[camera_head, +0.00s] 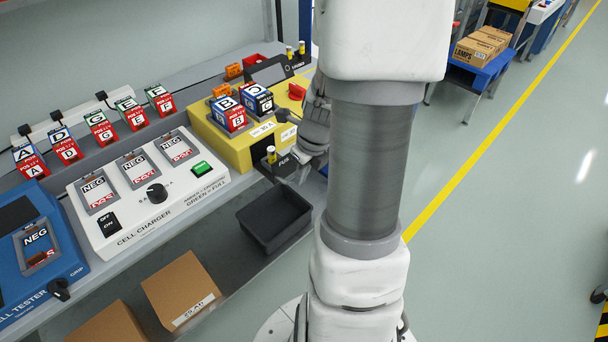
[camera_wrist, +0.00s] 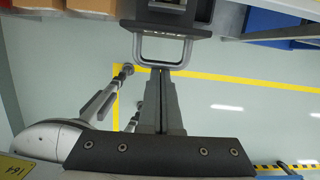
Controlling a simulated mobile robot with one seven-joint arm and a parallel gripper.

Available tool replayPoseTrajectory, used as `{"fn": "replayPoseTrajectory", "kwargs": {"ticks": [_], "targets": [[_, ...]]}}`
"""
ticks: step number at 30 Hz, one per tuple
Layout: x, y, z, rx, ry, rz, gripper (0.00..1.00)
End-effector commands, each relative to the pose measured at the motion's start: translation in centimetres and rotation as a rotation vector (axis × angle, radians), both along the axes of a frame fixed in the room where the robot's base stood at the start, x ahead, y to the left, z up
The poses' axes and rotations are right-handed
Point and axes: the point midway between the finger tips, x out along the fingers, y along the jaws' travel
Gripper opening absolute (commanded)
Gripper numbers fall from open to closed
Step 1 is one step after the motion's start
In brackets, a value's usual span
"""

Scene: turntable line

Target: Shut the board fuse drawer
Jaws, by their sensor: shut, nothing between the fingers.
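The fuse drawer (camera_head: 282,165) is a dark grey tray with a partly hidden "FUS" label. It stands out from the front of the yellow board (camera_head: 243,152), so it is open. A yellow-capped fuse (camera_head: 271,154) stands upright in it. In the wrist view the drawer front (camera_wrist: 168,14) is at the top, with a grey loop handle (camera_wrist: 187,52). My gripper (camera_wrist: 160,70) is shut and empty, its fingertips at the handle's outer bar. I cannot tell whether they touch it. My arm hides part of the drawer in the head view.
Blocks B (camera_head: 229,114) and C (camera_head: 257,100) sit on the board. A red knob (camera_head: 297,91) is near its right end. A black bin (camera_head: 274,218) lies below on the lower shelf. The white cell charger (camera_head: 150,190) is left. Open floor lies right.

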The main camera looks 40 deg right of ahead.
Motion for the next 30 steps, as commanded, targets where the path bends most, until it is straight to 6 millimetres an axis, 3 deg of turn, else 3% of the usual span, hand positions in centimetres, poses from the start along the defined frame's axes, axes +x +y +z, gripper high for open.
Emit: {"fn": "replayPoseTrajectory", "kwargs": {"ticks": [13, 30], "targets": [[7.4, 0.6, 0.4, -0.002, 0.0, 0.003, 0.0], [8.4, 0.7, 0.1, -0.003, -0.004, 0.001, 0.0]]}}
